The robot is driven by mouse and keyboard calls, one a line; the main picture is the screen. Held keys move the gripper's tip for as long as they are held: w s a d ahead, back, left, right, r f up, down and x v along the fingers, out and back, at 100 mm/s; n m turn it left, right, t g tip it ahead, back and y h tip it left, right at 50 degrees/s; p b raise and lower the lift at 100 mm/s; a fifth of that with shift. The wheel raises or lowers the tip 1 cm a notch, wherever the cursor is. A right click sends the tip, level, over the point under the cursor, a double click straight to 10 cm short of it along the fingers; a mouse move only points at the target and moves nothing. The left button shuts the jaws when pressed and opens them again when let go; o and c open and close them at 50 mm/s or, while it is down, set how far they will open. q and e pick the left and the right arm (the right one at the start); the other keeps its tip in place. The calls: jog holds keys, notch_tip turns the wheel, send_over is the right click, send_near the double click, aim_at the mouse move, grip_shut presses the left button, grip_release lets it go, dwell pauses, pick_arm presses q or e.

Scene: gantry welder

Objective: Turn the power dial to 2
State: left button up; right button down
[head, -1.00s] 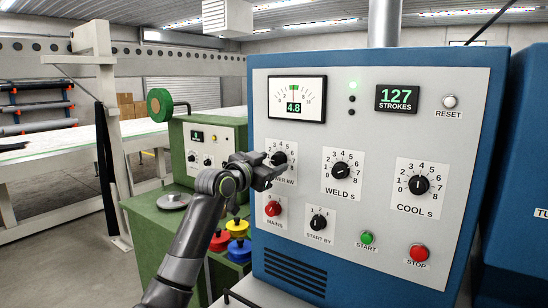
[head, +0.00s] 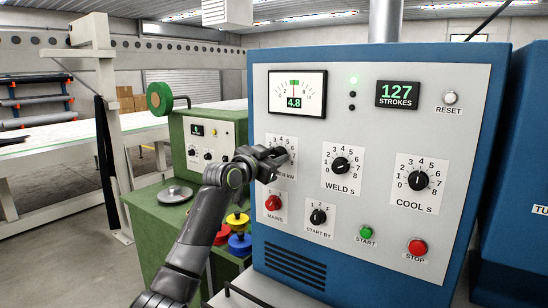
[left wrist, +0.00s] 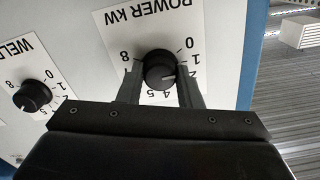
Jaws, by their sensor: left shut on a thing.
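The power dial's black knob (left wrist: 159,70) shows in the left wrist view, on a white plate marked POWER kW (left wrist: 150,40) that appears upside down. My left gripper (left wrist: 160,86) has one finger on each side of the knob and is shut on it. The knob's white mark points to the right of that picture, roughly at the 2, whose number is partly covered by a finger. In the head view my left gripper (head: 273,159) covers most of the knob and the lower part of the power plate (head: 284,142). My right gripper is not in view.
The weld dial (head: 340,165) and cool dial (head: 418,181) sit to the right on the same panel. The red mains knob (head: 273,202) and start-by knob (head: 318,217) are below. A meter (head: 297,94) above reads 4.8. A green cabinet (head: 165,222) stands at left.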

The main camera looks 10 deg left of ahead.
pick_arm(q)
jog(key=shift+f+m+b, duration=0.15)
jog(key=shift+m+b, duration=1.1)
jog(key=shift+m, duration=0.25)
jog(key=shift+m+b, duration=0.75)
jog(key=shift+m, duration=0.65)
jog(key=o, duration=1)
